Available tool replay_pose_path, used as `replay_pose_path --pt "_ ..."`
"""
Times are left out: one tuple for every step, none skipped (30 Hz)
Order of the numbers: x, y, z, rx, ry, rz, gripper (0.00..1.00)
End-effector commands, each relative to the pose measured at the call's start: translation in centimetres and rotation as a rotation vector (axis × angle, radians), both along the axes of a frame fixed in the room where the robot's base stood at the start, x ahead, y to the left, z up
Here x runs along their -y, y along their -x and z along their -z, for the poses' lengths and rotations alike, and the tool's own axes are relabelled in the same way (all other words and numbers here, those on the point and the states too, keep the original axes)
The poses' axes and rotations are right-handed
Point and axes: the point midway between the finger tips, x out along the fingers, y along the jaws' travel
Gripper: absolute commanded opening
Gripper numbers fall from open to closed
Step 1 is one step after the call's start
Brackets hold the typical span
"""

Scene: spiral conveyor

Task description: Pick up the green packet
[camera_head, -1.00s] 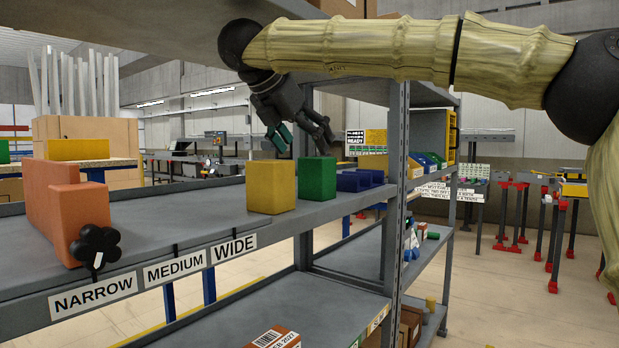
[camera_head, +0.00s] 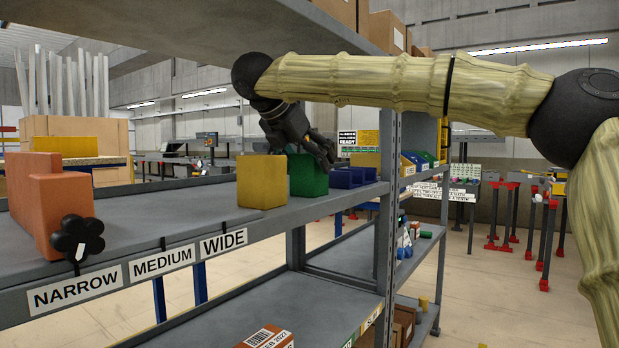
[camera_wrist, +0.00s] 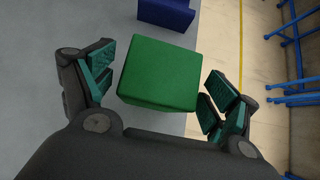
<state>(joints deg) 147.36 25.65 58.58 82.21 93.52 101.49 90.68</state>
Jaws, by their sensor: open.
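The green packet (camera_head: 308,177) is a box-shaped block on the grey shelf, near its front edge, between the yellow block and the blue blocks. In the wrist view the green packet (camera_wrist: 160,75) lies between my two finger pads, with a small gap on each side. My gripper (camera_head: 308,150) is open and points down over the packet in the head view. In the wrist view my gripper (camera_wrist: 158,100) has its green-padded fingers spread left and right of the packet. The packet's far upper part is partly hidden by my fingers in the head view.
A yellow block (camera_head: 262,182) stands close on the left of the packet. Blue blocks (camera_head: 346,178) stand to its right, also seen in the wrist view (camera_wrist: 167,14). An orange block (camera_head: 52,205) is farther left. A shelf post (camera_head: 388,215) and an upper shelf (camera_head: 230,35) bound the space.

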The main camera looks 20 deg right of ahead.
Motion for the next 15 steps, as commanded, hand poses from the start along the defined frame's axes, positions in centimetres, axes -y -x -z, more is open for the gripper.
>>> replay_pose_path --pt "-0.05 0.01 -0.06 0.000 0.000 0.000 0.88" --pt "-0.05 0.01 -0.06 0.000 0.000 0.000 0.88" --pt "-0.05 0.01 -0.06 0.000 0.000 0.000 0.88" --pt "-0.05 0.01 -0.06 0.000 0.000 0.000 0.86" --pt "-0.05 0.01 -0.06 0.000 0.000 0.000 0.80" --pt "-0.05 0.01 -0.06 0.000 0.000 0.000 0.73" --pt "-0.05 0.01 -0.06 0.000 0.000 0.000 0.67" --pt "-0.05 0.01 -0.06 0.000 0.000 0.000 0.62" --pt "-0.05 0.01 -0.06 0.000 0.000 0.000 0.55" --pt "-0.05 0.01 -0.06 0.000 0.000 0.000 0.49" --pt "-0.05 0.01 -0.06 0.000 0.000 0.000 0.44" --pt "-0.05 0.01 -0.06 0.000 0.000 0.000 0.36" --pt "-0.06 0.02 -0.06 0.000 0.000 0.000 0.36" --pt "-0.06 0.02 -0.08 0.001 0.000 -0.001 0.36" --pt "-0.06 0.02 -0.08 0.001 0.000 -0.001 0.36"
